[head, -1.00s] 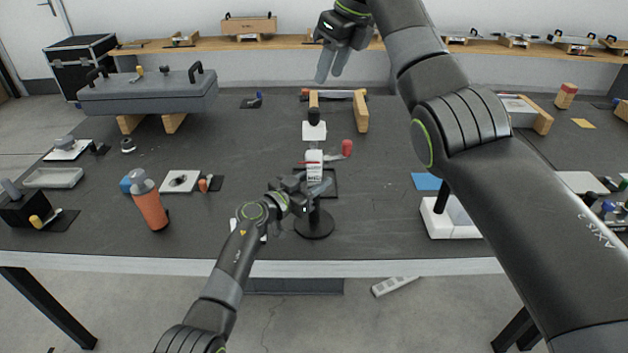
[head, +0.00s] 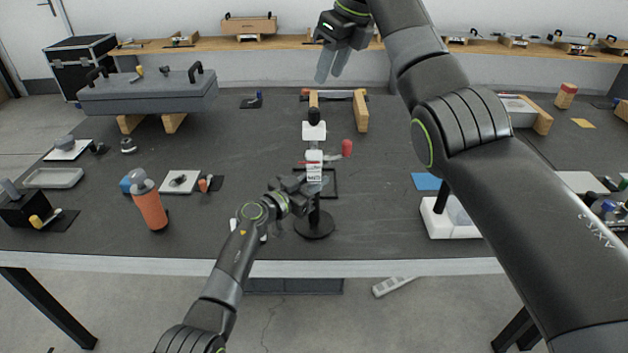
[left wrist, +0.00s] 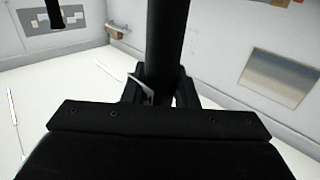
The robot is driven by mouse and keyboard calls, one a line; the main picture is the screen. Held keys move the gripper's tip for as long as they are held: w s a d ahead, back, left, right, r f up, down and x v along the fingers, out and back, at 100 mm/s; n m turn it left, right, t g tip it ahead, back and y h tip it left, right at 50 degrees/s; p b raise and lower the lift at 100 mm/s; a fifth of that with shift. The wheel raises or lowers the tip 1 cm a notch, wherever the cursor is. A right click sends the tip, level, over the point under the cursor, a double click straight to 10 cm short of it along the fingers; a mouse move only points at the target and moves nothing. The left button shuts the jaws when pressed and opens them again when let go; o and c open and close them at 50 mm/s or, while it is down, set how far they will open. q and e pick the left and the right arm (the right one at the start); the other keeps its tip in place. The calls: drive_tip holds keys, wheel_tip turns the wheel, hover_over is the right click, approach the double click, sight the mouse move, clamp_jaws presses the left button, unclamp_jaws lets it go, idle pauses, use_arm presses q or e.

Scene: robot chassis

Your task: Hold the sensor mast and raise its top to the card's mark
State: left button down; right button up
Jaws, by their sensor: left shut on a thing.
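The sensor mast (head: 314,217) stands upright on a round black base near the table's front middle. It carries a white printed label (head: 314,173), a white plate (head: 314,131) and a black top (head: 314,115). A red knob (head: 347,147) sticks out to its right. My left gripper (head: 311,193) is shut on the dark post, below the label. In the left wrist view the post (left wrist: 168,40) rises between the fingers (left wrist: 162,90). My right gripper (head: 331,66) hangs high beyond the mast, apart from it; its finger gap is unclear. I cannot make out the card's mark.
An orange bottle (head: 150,207) stands left of my left arm. A white block holder (head: 447,219) and a blue sheet (head: 426,181) lie to the right, near my right arm. A wooden-legged stand (head: 361,110) is behind the mast. The table between bottle and mast is mostly clear.

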sight(314, 132)
idle(0.3)
drive_tip(key=shift+c, duration=1.1)
drive_tip(key=shift+d+f, duration=0.1)
drive_tip(key=shift+f, duration=0.25)
drive_tip(key=shift+c, duration=1.4)
drive_tip(key=d+f+n+g+y, duration=0.1)
drive_tip(key=f, duration=0.2)
drive_tip(key=d+f+n+g+y, duration=0.1)
drive_tip(key=f+n+y, duration=0.1)
drive_tip(key=w+d+f+n+y, duration=0.1)
drive_tip(key=d+f+n+y, duration=0.1)
drive_tip(key=f, duration=0.1)
drive_tip(key=shift+f+g, duration=0.3)
drive_tip(key=shift+g, duration=0.1)
clamp_jaws()
drive_tip(key=w+d+f+n+y, duration=0.1)
drive_tip(key=d+f+n+y, duration=0.2)
drive_tip(key=d+f+y, duration=0.25)
drive_tip(key=x, duration=0.9)
drive_tip(key=shift+a+r, duration=0.2)
drive_tip(key=shift+r, duration=0.15)
